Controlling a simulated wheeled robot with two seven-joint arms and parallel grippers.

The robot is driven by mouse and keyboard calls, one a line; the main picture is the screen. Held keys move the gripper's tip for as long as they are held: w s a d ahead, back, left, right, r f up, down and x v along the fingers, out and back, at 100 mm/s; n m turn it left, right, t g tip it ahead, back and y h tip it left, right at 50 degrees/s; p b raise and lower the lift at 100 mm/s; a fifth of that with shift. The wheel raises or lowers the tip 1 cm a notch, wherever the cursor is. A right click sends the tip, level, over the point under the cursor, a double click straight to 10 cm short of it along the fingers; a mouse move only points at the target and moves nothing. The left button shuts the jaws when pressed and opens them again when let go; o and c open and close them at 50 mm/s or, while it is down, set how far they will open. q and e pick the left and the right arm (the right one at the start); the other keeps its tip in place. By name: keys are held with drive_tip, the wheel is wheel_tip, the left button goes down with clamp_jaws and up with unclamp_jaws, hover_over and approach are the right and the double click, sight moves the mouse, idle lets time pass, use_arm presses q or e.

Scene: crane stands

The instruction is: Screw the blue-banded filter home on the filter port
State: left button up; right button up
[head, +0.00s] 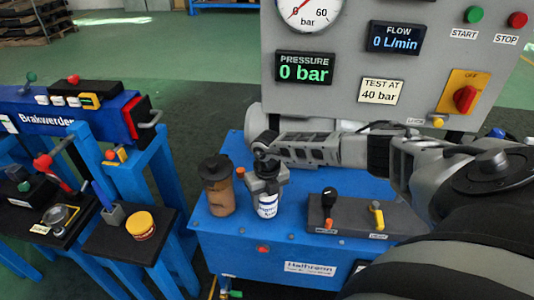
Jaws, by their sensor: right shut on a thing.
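The blue-banded filter (267,207) is a white canister with a blue band and label, upright at the left part of the blue test bench (225,232). My right gripper (267,184) comes in from the right and is shut on the filter's dark top from above. The filter port is hidden behind the gripper and the filter, so I cannot tell how the threads sit. My left gripper is not in view.
A brown bowl with a black cap (219,188) stands just left of the filter. A black lever block (360,218) is to the right. The grey panel (350,60) rises behind, reading 0 bar. A yellow tin (140,226) sits on a stand at left.

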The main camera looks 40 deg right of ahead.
drive_tip(key=shift+r+m+p, duration=0.15)
drive_tip(key=shift+m+p, duration=0.45)
drive_tip(key=shift+m, duration=0.1)
drive_tip(key=o, duration=1.2)
drive_tip(key=shift+f, duration=0.25)
drive_tip(key=shift+o, duration=0.2)
drive_tip(key=shift+r, duration=0.1)
wheel_tip(320, 180, up, 5)
drive_tip(key=p, duration=0.4)
wheel_tip(320, 180, up, 16)
drive_tip(key=b, duration=0.1)
